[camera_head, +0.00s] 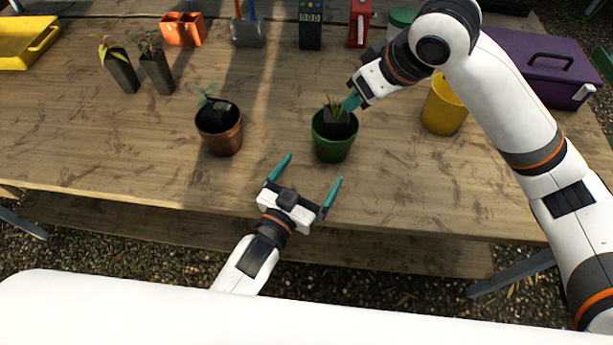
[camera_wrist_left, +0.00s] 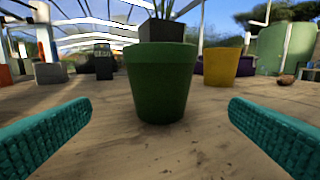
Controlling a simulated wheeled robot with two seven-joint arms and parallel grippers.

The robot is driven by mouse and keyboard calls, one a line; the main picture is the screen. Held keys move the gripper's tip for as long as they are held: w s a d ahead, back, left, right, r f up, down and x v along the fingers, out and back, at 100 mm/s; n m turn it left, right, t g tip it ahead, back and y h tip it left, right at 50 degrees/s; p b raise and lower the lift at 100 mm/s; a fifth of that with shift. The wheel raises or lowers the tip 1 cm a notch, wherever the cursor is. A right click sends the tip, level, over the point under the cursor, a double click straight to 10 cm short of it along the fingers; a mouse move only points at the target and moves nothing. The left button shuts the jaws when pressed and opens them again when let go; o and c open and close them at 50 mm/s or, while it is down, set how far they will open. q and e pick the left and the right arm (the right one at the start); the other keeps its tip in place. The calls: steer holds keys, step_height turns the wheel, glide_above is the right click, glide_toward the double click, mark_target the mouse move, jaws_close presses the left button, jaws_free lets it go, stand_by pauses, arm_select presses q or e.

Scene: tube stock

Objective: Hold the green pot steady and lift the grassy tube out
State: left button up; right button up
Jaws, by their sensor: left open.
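The green pot (camera_head: 333,148) stands upright on the wooden table, right of centre. A dark tube with grassy leaves (camera_head: 337,115) sits in it. In the left wrist view the pot (camera_wrist_left: 162,85) is straight ahead, and the tube (camera_wrist_left: 160,31) rises above its rim. My left gripper (camera_head: 315,168) is open and empty, on the near side of the pot; its fingers point towards the pot without touching it. My right gripper (camera_head: 351,101) reaches in from the right with its teal fingertips at the tube's upper right. Its grip on the tube cannot be made out.
A brown pot (camera_head: 219,138) with a seedling stands to the left, and a yellow pot (camera_head: 444,108) to the right. Two dark tubes with plants (camera_head: 122,73) stand further left. A purple box (camera_head: 545,85) is at the right. The front-left tabletop is clear.

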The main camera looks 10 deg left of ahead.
mark_target(332, 152)
arm_select(q)
steer(key=x, duration=1.1)
steer(key=shift+r, duration=0.1)
steer(key=c, duration=1)
arm_select(e)
steer(key=o, duration=0.3)
steer(key=shift+w+a, duration=0.1)
steer(key=w+a+m+g+h, duration=0.2)
steer(key=m, duration=0.1)
steer(key=w+a+m+g+h, duration=0.1)
steer(key=m, duration=0.1)
steer(key=shift+a+f, duration=0.15)
steer(key=shift+f, duration=0.2)
steer(key=m, duration=0.1)
steer(key=m+g+h, duration=0.1)
steer(key=shift+w+a+r+m, duration=0.15)
steer(key=shift+w+a+m, duration=0.15)
steer(key=shift+w, duration=0.1)
step_height(332, 152, down, 12)
steer(key=shift+r, duration=0.1)
